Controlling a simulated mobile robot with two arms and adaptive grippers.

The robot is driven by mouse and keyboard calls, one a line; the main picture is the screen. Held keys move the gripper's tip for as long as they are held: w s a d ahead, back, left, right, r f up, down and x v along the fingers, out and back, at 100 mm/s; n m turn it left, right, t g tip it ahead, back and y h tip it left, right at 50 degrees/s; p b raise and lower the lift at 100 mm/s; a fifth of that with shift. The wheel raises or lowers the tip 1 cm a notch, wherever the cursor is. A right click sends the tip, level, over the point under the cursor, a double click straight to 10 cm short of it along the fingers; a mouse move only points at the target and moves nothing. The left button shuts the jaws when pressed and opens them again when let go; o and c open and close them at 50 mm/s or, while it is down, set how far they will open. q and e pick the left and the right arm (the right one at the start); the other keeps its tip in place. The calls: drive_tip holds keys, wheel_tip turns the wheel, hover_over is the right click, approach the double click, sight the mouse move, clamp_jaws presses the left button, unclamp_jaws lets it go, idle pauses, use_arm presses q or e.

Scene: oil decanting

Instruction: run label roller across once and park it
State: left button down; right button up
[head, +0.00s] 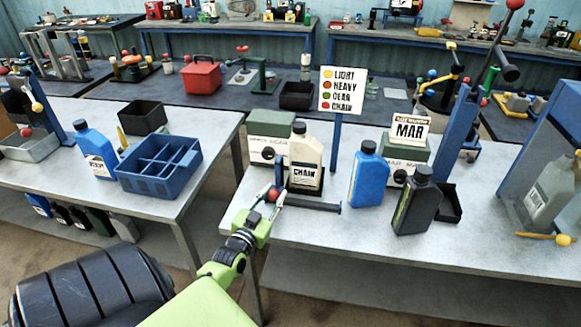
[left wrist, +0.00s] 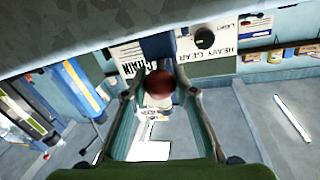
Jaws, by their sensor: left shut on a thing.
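My left gripper (head: 273,197) is shut on a red ball knob (head: 273,195) at the front left corner of the right-hand table. The left wrist view shows the knob (left wrist: 159,84) between the two fingertips. The knob appears to be the label roller's handle, but the roller itself is hard to make out. A dark rail (head: 318,206) runs along the table's front beside the gripper. A white bottle with a black cap (head: 306,152) stands upright just behind it, with a CHAIN label (head: 304,176) on its front. My right gripper is not in view.
A dial box (head: 264,155) stands behind the white bottle. A blue bottle (head: 367,180) and a dark grey bottle (head: 413,210) stand to the right. A coloured-dot sign (head: 342,91) rises behind. A gap separates this table from the left one, which holds a blue divided crate (head: 150,184).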

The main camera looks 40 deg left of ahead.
use_arm(q)
drive_tip(key=shift+s+a, duration=0.25)
drive_tip(key=shift+a, duration=0.25)
drive_tip(key=c, duration=2)
unclamp_jaws()
drive_tip(key=o, duration=0.4)
drive_tip(key=shift+s+a, duration=0.1)
drive_tip(key=shift+a, duration=0.05)
drive_tip(key=shift+c, duration=0.2)
drive_tip(key=shift+s+d, duration=0.3)
drive_tip(key=v, duration=1.1)
drive_tip(key=shift+s, duration=0.2)
